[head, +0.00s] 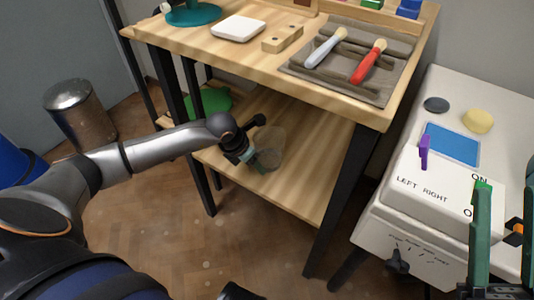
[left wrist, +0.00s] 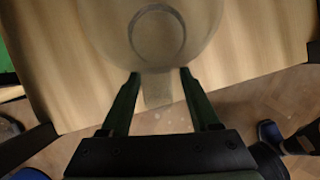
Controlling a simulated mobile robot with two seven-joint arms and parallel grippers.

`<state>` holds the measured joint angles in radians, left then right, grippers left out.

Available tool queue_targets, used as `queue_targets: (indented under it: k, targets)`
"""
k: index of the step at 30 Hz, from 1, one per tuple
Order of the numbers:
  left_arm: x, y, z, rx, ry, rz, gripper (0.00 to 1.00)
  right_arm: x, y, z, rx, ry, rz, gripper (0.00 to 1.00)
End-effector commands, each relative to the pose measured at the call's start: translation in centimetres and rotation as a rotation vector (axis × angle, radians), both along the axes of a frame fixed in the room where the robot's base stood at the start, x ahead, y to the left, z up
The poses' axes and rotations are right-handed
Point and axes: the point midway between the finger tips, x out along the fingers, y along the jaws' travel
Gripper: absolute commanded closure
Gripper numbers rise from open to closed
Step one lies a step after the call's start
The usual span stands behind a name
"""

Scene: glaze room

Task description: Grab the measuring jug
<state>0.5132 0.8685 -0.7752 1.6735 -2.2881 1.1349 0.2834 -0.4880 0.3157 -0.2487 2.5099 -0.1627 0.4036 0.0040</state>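The measuring jug (head: 271,147) is a clear, see-through vessel standing on the lower wooden shelf. In the left wrist view the jug (left wrist: 158,35) fills the top middle, with its round base ring visible and a pale strip that looks like its handle (left wrist: 157,90) pointing toward my gripper. My left gripper (head: 256,146) is right beside the jug. Its two fingers (left wrist: 160,76) are spread apart, one on each side of the strip; I cannot tell whether they touch it. My right gripper (head: 505,192) is open and empty above the white machine at the right.
The shelf (head: 300,180) lies under the wooden table top (head: 262,70), between dark legs. A green item (head: 212,102) lies on the shelf's left. On top are a white tile (head: 238,29), brushes and a grey cloth. A white machine (head: 380,222) stands right, a metal bin (head: 78,112) left.

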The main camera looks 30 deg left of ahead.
Motion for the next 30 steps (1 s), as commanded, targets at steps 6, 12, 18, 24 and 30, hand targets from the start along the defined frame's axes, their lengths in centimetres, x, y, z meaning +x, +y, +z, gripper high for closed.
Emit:
queue_targets:
  k: [6,12,18,24,30]
  targets:
    - [-0.03,0.02,0.02,0.000,0.000,0.000,0.62,-0.02,0.02,0.07,0.000,-0.003,0.000,0.55]
    - [-0.04,0.02,0.03,0.000,0.001,0.001,0.85,-0.04,0.02,0.10,0.001,-0.005,0.001,0.55]
    - [-0.05,0.03,0.02,0.000,0.001,0.001,1.00,-0.05,0.02,0.12,0.001,-0.006,0.001,0.55]
    - [-0.04,0.02,0.01,0.000,0.001,0.001,1.00,-0.06,0.01,0.13,0.001,-0.006,0.001,0.55]
    - [-0.05,0.03,0.01,0.000,0.001,0.001,1.00,-0.05,0.01,0.14,0.001,-0.006,0.000,0.55]
